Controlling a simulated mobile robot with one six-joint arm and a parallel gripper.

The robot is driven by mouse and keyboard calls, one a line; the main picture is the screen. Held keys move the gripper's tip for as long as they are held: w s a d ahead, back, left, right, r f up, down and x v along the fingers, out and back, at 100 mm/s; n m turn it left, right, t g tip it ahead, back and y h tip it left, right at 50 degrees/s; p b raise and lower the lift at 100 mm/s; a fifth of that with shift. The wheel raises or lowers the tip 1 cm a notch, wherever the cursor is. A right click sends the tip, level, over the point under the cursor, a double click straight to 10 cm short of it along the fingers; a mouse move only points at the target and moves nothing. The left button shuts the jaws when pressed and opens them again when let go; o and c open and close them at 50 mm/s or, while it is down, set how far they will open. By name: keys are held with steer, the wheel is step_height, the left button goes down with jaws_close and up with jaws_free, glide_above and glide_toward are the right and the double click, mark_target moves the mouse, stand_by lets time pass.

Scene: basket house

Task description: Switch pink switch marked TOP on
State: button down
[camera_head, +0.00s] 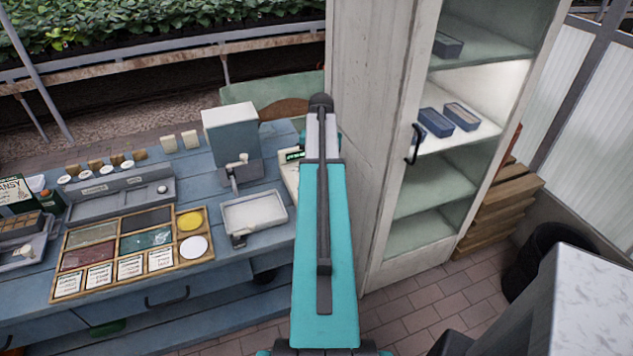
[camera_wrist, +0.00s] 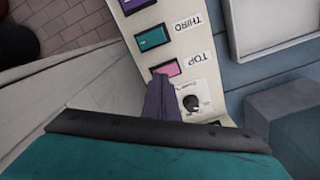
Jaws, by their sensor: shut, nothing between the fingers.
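In the wrist view, the pink switch (camera_wrist: 166,70) sits on a cream panel beside a label reading TOP (camera_wrist: 187,60). My gripper (camera_wrist: 163,82) is shut and empty, and its fingertips are at the lower edge of the pink switch. I cannot tell whether they touch it. A green switch (camera_wrist: 152,38) labelled THIRD is beyond the pink one, and part of a purple switch (camera_wrist: 132,5) shows at the top edge. A black knob (camera_wrist: 191,103) is beside the fingers. In the head view, my arm hides most of the panel (camera_head: 291,174) and the gripper.
A blue table (camera_head: 225,275) holds a white tray (camera_head: 254,211), a blue-grey machine (camera_head: 231,130) and a wooden sorting box (camera_head: 130,287). Tiled floor is clear before the cabinet.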

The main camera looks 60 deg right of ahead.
steer(key=shift+f, duration=0.6)
stand_by(0.7)
steer(key=shift+r+p, duration=2)
steer(key=shift+r, duration=1.55)
